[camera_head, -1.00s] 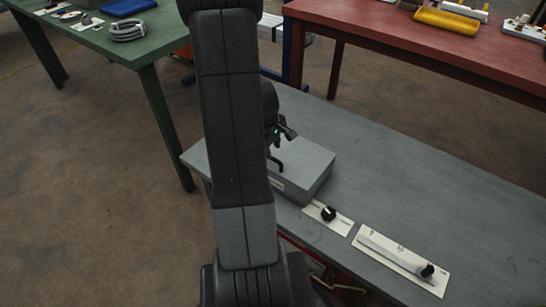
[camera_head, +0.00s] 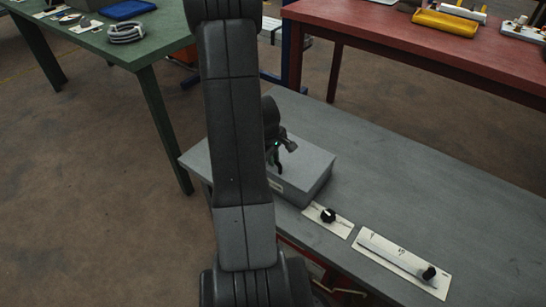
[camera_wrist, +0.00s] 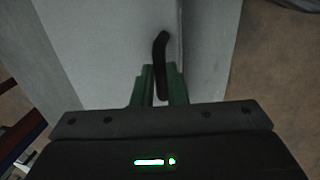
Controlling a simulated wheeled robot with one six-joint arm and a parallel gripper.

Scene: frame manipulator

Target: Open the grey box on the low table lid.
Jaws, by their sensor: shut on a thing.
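The grey box (camera_head: 308,170) stands on the low grey table (camera_head: 420,190), partly hidden behind my arm in the head view. Its lid looks closed. A dark bent handle (camera_wrist: 161,50) rises from the lid near one edge in the wrist view. My gripper (camera_head: 279,166) is at the lid's top, over the box's front part. In the wrist view the green fingers of my gripper (camera_wrist: 159,88) are on both sides of the handle's lower part, shut on it.
A panel with a black knob (camera_head: 328,215) and a slider panel (camera_head: 400,262) lie on the table to the right of the box. A green table (camera_head: 155,50) stands at the left and a red table (camera_head: 400,40) at the back. The table's right part is bare.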

